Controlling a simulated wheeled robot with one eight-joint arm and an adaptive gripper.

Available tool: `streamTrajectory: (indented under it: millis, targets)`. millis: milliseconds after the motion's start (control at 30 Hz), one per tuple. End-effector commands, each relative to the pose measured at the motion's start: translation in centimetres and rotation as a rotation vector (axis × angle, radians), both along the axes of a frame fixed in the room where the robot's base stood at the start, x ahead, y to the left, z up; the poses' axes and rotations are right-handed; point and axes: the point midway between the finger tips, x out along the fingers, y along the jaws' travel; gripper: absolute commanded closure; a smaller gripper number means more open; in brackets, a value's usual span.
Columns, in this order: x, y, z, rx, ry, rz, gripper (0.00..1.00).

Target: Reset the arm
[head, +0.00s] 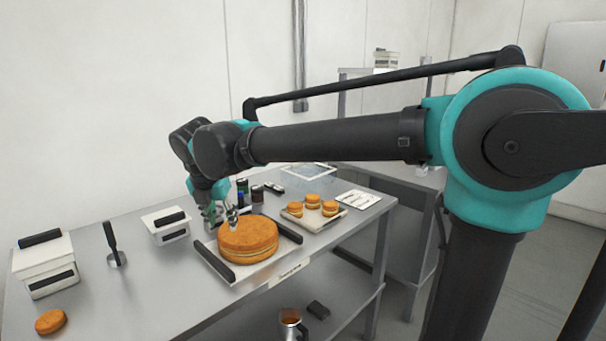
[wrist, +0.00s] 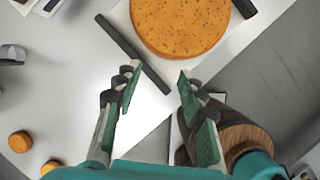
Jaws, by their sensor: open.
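The cake sits on a pale tray (head: 213,256) with black handles. In the wrist view my gripper (wrist: 157,82) is open, with nothing between its green-padded fingers. The cake (wrist: 180,22) shows beyond the fingertips there, with one black tray handle (wrist: 132,52) just past them. My arm reaches across the head view from the right, bent at the elbow.
A smaller tray (head: 322,222) holds several small filled rounds. White boxes (head: 45,268) with black-handled lids, an upright dark-handled tool (head: 112,245) and a loose round (head: 50,321) stand left. A metal jug (head: 291,327) is on the lower shelf.

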Motion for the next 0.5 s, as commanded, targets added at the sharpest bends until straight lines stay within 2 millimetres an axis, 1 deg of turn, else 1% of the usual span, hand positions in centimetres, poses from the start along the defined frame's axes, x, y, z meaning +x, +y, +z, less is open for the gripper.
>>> streamTrajectory:
  millis: [267, 367, 467, 500]
  targets:
    - [1.9, -5.1, -2.7, 0.106, 0.014, -0.280, 0.59]
    - [2.5, -7.7, -4.1, 0.159, 0.020, -0.425, 0.59]
    - [3.1, -11.1, -5.8, 0.228, 0.026, -0.613, 0.59]
    - [3.3, -12.7, -6.7, 0.262, 0.028, -0.703, 0.59]
